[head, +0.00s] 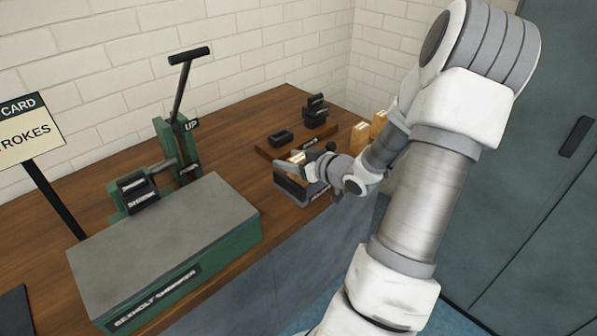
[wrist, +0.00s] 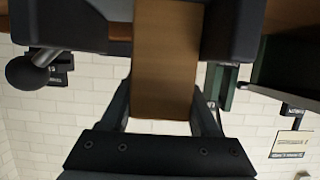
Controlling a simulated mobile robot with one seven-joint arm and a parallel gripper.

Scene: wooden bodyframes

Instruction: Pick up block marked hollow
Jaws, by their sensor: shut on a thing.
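My gripper (head: 296,164) is at the right end of the bench, low over a dark grey fixture (head: 290,188). In the wrist view my gripper (wrist: 165,95) is shut on a brown wooden block (wrist: 167,45), with a dark finger on each side. The held block also shows as a small tan piece in the head view (head: 297,157). It runs up between dark parts at the top of the wrist view; I cannot tell whether it touches them. No marking on it is readable, so I cannot confirm "hollow".
Light wooden blocks (head: 361,135) stand behind, partly hidden by my arm. Dark blocks (head: 281,137) and a dark stack (head: 315,111) sit at the back. A green lever press (head: 178,147) and grey-topped green machine (head: 165,245) fill the left. Bare wood lies between.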

